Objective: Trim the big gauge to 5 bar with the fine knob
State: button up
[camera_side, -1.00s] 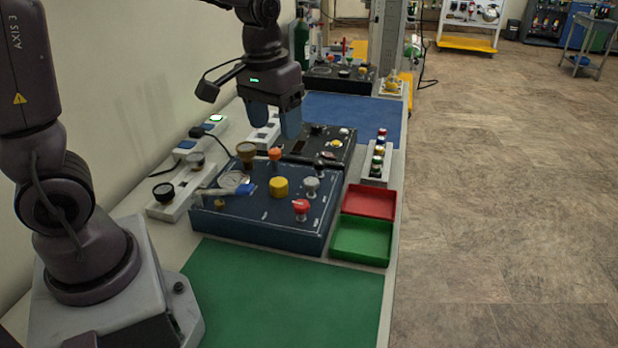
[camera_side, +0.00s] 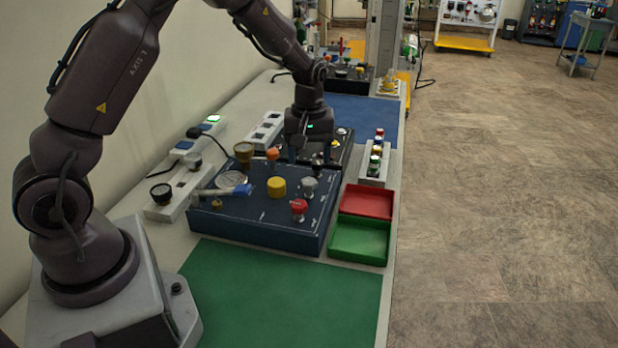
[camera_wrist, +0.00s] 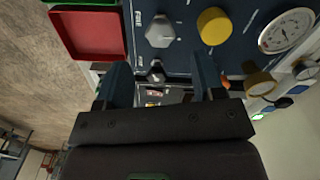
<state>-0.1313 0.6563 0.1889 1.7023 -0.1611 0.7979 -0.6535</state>
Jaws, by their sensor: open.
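The big gauge (camera_side: 232,180) is a round white dial on the blue panel (camera_side: 255,228); it also shows at upper right in the wrist view (camera_wrist: 286,31). Its reading is too small to make out. A grey lobed knob (camera_wrist: 160,31) beside a white label stands on the panel; it looks like the fine knob and shows in the side view (camera_side: 309,187). The label is not clearly legible. My gripper (camera_wrist: 161,76) is open, fingers pointing down, at the panel's far edge. It is apart from the grey knob. A smaller grey knob (camera_wrist: 156,73) shows between the fingers.
A yellow knob (camera_side: 277,187), a red knob (camera_side: 299,207) and an orange knob (camera_side: 272,154) crowd the panel. Red (camera_side: 367,202) and green (camera_side: 360,242) trays stand at its right. The green mat (camera_side: 285,290) in front is clear.

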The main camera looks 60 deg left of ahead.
aim_at(309, 181)
notch_tip(309, 181, down, 6)
jog(key=shift+f, duration=0.15)
jog(key=shift+c, duration=0.3)
jog(key=c, duration=0.9)
